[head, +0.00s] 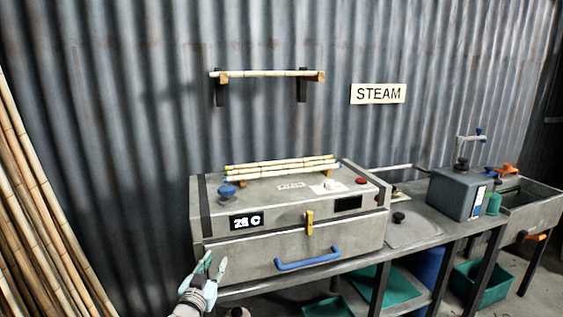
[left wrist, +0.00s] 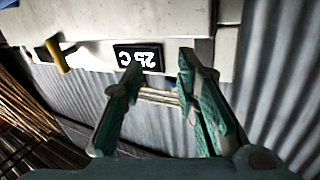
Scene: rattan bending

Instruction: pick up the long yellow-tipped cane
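Several pale canes (head: 282,166) lie side by side on rests on top of the grey steam box. Their ends carry small coloured tips, too small for me to single out the yellow one surely. Another cane (head: 265,73) lies on the wall brackets. My left gripper (head: 215,261) is open and empty, low at the box's front left corner, below and apart from the canes. In the left wrist view its two fingers (left wrist: 160,62) stand apart, with thin pale rods (left wrist: 160,97) showing beyond between them. I cannot tell which rods these are. My right gripper is not in view.
The steam box (head: 270,249) has a blue handle (head: 308,260), yellow latch (head: 309,222), blue knob (head: 227,191) and temperature display (head: 246,221). Tall canes (head: 40,220) lean at far left. A grey tank (head: 455,193) stands right on the bench. The space above the box's canes is clear.

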